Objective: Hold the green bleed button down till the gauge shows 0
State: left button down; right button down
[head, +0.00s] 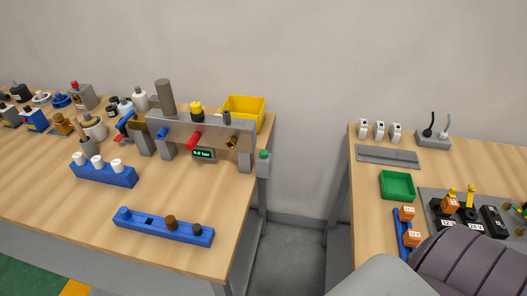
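The green bleed button (263,154) sits on top of a small grey box (263,168) at the right edge of the left workbench. Nothing touches it in this view. The gauge (203,154) is a small dark display with green digits on the front of the grey manifold frame (180,129). It shows a number followed by "bar", but the first digit is too small to read surely. Neither of my grippers shows. A part of my arm fills the lower right corner, far from the button.
A yellow bin (244,112) stands behind the manifold. Blue racks (162,229) lie in front of it on the left bench. A gap separates this bench from the right bench, which holds a green tray (397,186) and several small parts.

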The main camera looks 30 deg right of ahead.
aim_at(264, 153)
jog(key=l+z, duration=0.15)
jog(key=z, duration=0.25)
jog(key=l+z, duration=0.1)
jog(key=z, duration=0.3)
jog(key=i+l+z, duration=0.1)
jog(key=z, duration=0.3)
jog(key=l+z, duration=0.15)
jog(key=z, duration=0.25)
